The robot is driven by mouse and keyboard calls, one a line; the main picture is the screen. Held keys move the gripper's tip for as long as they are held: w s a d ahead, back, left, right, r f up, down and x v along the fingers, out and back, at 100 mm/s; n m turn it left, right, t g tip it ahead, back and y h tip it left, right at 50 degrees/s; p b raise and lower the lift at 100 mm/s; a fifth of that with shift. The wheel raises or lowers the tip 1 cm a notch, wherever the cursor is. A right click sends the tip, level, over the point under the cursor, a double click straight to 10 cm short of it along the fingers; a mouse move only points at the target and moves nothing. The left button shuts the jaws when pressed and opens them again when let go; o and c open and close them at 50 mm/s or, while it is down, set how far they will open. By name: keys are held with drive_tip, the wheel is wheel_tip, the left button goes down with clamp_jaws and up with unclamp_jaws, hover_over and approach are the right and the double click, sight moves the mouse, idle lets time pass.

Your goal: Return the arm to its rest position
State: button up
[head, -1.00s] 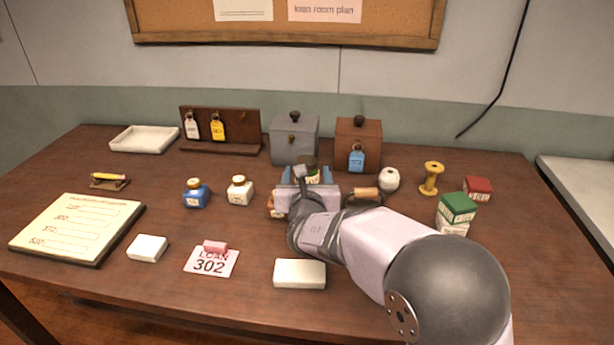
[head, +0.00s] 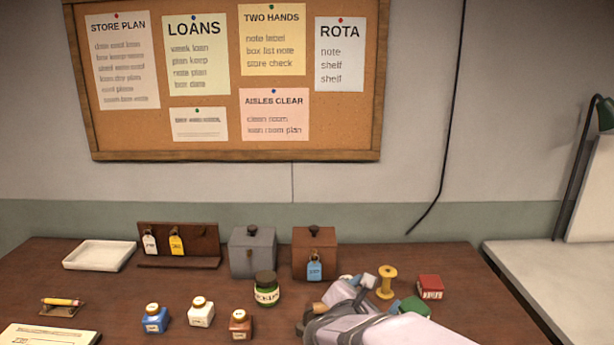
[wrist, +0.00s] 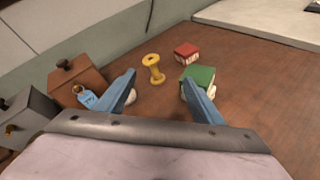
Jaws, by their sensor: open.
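My gripper (wrist: 158,92) is open and empty in the wrist view, its two blue fingers spread over the right part of the table. The yellow spool (wrist: 153,68) shows between and beyond the fingers. The green box (wrist: 199,76) is partly behind the right finger, and a white round thing (wrist: 131,96) is partly behind the left one. In the head view my arm reaches in from the lower right, and the gripper's fingers are mostly hidden.
Blue (head: 155,319), white (head: 201,312) and brown (head: 240,324) bottles stand left of my arm. The grey box (head: 253,252) and brown box (head: 314,253) stand behind. A red box (head: 430,287) is at the right. A white tray (head: 99,255) lies far left.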

drive_tip(key=s+d+f+m+g+p, duration=0.1)
drive_tip(key=s+d+f+m+g, duration=0.1)
drive_tip(key=s, duration=0.4)
drive_tip(key=s+d+f+m+g+p, duration=0.2)
drive_tip(key=s+d+m+g, duration=0.1)
drive_tip(key=s+m, duration=0.3)
drive_tip(key=s+d+f+m+g+p, duration=0.1)
drive_tip(key=s+d+f+m+g, duration=0.1)
drive_tip(key=s+m, duration=0.3)
drive_tip(key=shift+s+d+g+y, duration=0.4)
drive_tip(key=shift+d+g, duration=0.05)
drive_tip(key=shift+g, duration=0.45)
drive_tip(key=s+m, duration=0.1)
drive_tip(key=s, duration=0.1)
drive_tip(key=s+a+m+g+y+p, duration=0.1)
drive_tip(key=s+m, duration=0.1)
drive_tip(key=s+a+f+m+g+y+p, duration=0.1)
drive_tip(key=shift+s+f+m, duration=0.1)
drive_tip(key=shift+s+m, duration=0.3)
drive_tip(key=s+a+m+g+y+p, duration=0.1)
drive_tip(key=s+a+m+y+p, duration=0.1)
drive_tip(key=s+a+m+y, duration=0.2)
drive_tip(key=shift+s+a+m, duration=0.65)
drive_tip(key=shift+a+m, duration=0.4)
drive_tip(key=shift+m, duration=0.65)
